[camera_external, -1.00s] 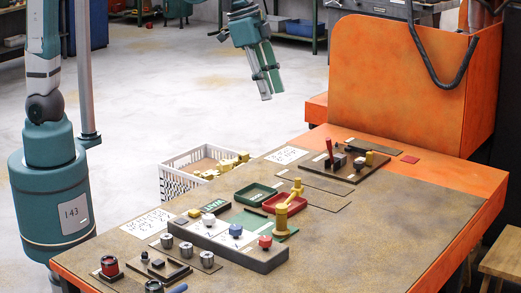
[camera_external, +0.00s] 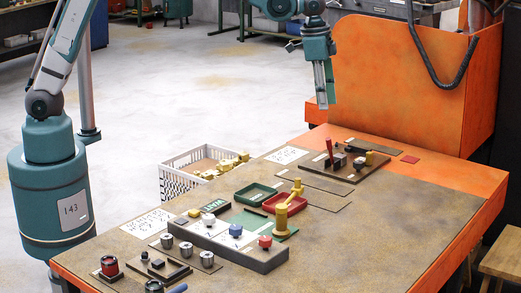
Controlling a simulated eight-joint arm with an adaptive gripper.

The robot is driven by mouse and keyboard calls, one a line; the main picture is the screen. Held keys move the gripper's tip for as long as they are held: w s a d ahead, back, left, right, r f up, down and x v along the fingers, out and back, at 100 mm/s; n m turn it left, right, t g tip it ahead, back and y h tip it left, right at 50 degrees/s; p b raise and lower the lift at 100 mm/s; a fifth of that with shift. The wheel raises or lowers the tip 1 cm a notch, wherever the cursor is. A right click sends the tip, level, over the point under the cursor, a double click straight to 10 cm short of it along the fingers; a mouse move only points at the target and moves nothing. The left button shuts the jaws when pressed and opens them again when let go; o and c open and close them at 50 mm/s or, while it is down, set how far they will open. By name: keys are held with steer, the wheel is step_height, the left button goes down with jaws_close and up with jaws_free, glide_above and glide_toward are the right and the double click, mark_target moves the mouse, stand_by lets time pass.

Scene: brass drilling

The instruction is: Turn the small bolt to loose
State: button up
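My gripper (camera_external: 325,104) points down in the air above the far end of the brown-topped table (camera_external: 390,225). It is apart from everything on the table, and its fingers look close together and edge-on, so their opening is unclear. Below it stands a dark fixture (camera_external: 346,177) with a red lever (camera_external: 329,150), dark parts and a yellow block (camera_external: 369,158). I cannot pick out the small bolt for certain. Several small metal cylinders (camera_external: 186,249) stand at the near left, beside a long grey block (camera_external: 255,258) with white, blue and red knobs.
A yellow crane-like post (camera_external: 281,219) rises mid-table beside green (camera_external: 255,203) and red trays. A white crate (camera_external: 173,181) with yellow pieces stands left of the table. A tall orange cabinet (camera_external: 400,90) is behind the far end. The right tabletop is clear.

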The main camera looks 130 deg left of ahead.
steer(key=s+a+f, duration=0.3)
steer(key=a+f, duration=0.3)
steer(key=a, duration=0.5)
steer(key=n+g+h+p, duration=0.1)
glide_toward(337, 145)
steer(key=shift+s+a+f, duration=0.1)
steer(key=shift+a, duration=0.1)
steer(key=shift+f, duration=0.1)
steer(key=shift+f, duration=3.8)
jaws_close()
